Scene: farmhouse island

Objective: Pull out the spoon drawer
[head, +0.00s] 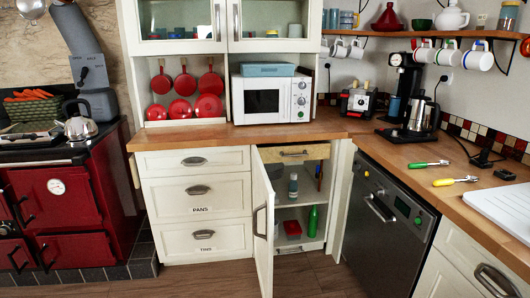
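No drawer has a readable spoon label. A wooden-fronted drawer (272,155) with a metal handle (294,154) sits shut just under the worktop, inside the open right-hand cupboard. An unlabelled cream top drawer (160,163) with a cup handle (194,161) is shut to its left. Below that are shut drawers marked PANS (165,194) and, apparently, TINS (170,239). Two spoon-like utensils lie on the right worktop, one with a green handle (418,166) and one with a yellow handle (444,182). Neither of my grippers is in view.
The cream cupboard door (263,225) stands open towards me, below and left of the wooden drawer. Bottles and a red item (292,229) stand on the cupboard shelves. A dishwasher (385,220) is at right, a red range cooker (60,205) at left. The floor in front is clear.

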